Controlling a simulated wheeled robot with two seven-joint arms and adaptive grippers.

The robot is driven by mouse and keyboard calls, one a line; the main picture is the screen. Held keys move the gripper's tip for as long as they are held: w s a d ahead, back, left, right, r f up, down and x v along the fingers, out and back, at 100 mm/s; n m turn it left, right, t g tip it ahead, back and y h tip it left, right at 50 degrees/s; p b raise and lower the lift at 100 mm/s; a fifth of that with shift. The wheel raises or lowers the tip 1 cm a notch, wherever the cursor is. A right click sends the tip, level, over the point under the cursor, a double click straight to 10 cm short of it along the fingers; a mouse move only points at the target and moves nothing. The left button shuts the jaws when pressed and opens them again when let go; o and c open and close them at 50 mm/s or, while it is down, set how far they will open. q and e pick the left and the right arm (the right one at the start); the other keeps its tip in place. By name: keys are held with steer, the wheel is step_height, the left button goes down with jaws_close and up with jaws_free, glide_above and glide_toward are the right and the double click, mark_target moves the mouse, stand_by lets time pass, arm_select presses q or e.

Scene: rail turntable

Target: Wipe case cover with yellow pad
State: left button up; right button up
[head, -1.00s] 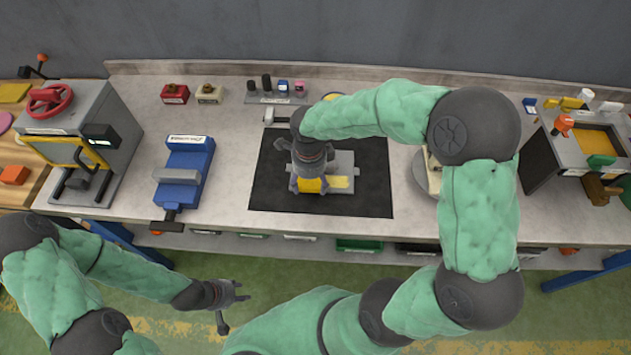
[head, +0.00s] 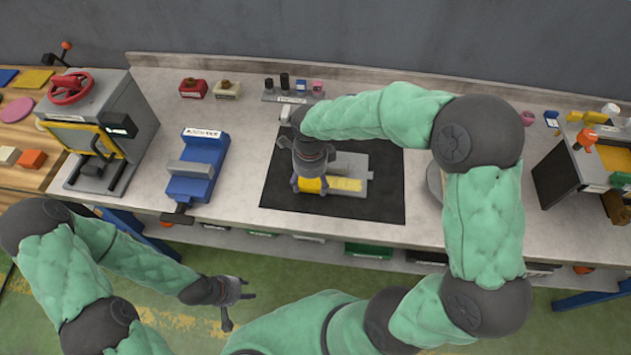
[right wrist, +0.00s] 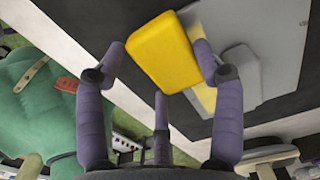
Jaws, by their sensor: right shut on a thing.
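The case cover (head: 349,163) is a flat grey plate on the black mat, with a pale yellow strip (head: 345,184) along its near side. My right gripper (head: 311,184) is over the cover's left part, shut on the yellow pad (head: 314,186). In the right wrist view the pad (right wrist: 160,52) sits between the fingers, over the cover (right wrist: 278,30) and beside the strip; whether it touches the surface I cannot tell. The gripper hides the cover's left end in the head view. My left gripper (head: 240,303) is open and empty, in front of the bench.
The black mat (head: 385,205) is bare around the cover. A blue vise (head: 198,170) and a grey press with a red handwheel (head: 100,135) stand to the left. Small bottles on a rack (head: 292,98) stand behind. A box (head: 560,170) stands at the right.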

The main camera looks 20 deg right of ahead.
mark_target(335, 193)
steer(key=shift+d, duration=0.1)
steer(key=shift+s+d+f+b, duration=0.1)
steer(key=shift+s+d+b, duration=0.05)
steer(key=shift+s+d, duration=0.45)
steer(key=shift+s+d+f+b, duration=0.15)
steer(key=shift+s+d, duration=0.2)
steer(key=shift+d, duration=0.3)
steer(key=shift+s+d, duration=0.4)
steer(key=shift+d, duration=0.15)
steer(key=shift+s+d+r, duration=0.15)
steer(key=shift+s+d, duration=0.35)
steer(key=shift+d, duration=0.3)
steer(key=shift+d, duration=0.1)
steer(key=shift+s+d+r, duration=0.1)
steer(key=shift+s+d, duration=0.2)
steer(key=shift+d, duration=0.35)
steer(key=shift+s+d+r, duration=0.1)
steer(key=shift+s+d, duration=0.2)
steer(key=shift+d, duration=0.3)
steer(key=shift+b, duration=0.3)
